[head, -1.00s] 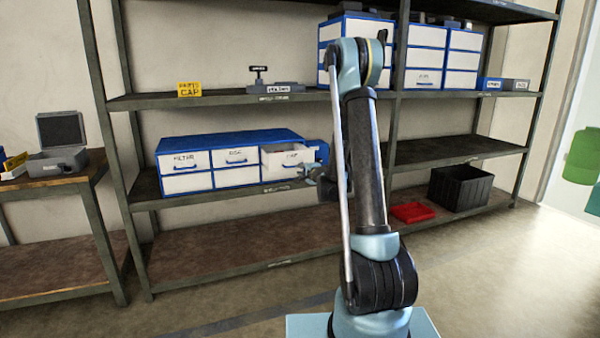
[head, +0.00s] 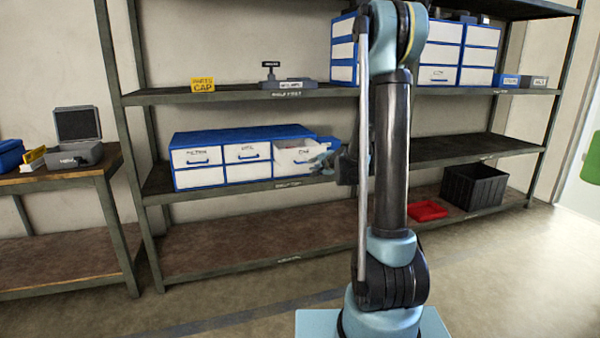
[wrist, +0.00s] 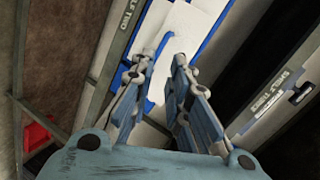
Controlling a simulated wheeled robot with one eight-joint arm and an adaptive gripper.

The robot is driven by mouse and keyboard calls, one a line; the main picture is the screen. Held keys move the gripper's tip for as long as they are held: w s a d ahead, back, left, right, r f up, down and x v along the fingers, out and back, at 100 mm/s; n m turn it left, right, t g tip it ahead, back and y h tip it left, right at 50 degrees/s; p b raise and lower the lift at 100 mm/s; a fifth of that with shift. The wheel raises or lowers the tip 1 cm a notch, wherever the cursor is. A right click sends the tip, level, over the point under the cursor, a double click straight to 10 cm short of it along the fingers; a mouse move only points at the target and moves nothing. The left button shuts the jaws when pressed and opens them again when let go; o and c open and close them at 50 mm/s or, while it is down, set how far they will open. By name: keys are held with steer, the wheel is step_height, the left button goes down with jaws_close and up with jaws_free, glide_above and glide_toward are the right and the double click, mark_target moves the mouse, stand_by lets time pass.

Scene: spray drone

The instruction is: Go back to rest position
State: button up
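My gripper (wrist: 163,62) shows in the wrist view with its two fingers apart and nothing between them. Beyond the fingertips are white drawer fronts and the blue edge of a drawer cabinet. The blue and white drawer cabinet (head: 240,135) sits on the middle shelf. Its upper right drawer (head: 298,158) is pulled out, close to the left of my arm.
A yellow parts sign (head: 203,85) stands on the shelf above. A red tray (head: 428,210) and a black crate (head: 474,187) sit on the bottom shelf at right. An open grey case (head: 78,137) is on the left table. The floor before the shelves is clear.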

steer(key=s+d+n+g+h, duration=0.1)
steer(key=s+n+g, duration=0.15)
steer(key=s, duration=0.75)
steer(key=s+d+n+g, duration=0.2)
steer(key=s+n, duration=0.2)
steer(key=s, duration=0.6)
steer(key=s+d+f+n+g+h, duration=0.1)
steer(key=s+d+f+g, duration=0.1)
steer(key=s, duration=0.7)
steer(key=s+d+f+n+g+h, duration=0.2)
steer(key=s+d, duration=0.2)
steer(key=s, duration=0.6)
steer(key=s+d+f+n+g+h, duration=0.1)
steer(key=s+d+f+g, duration=0.1)
steer(key=s, duration=0.7)
steer(key=shift+s+d+f, duration=0.25)
steer(key=shift+d+f, duration=0.2)
steer(key=shift+f, duration=0.15)
steer(key=shift+n, duration=0.25)
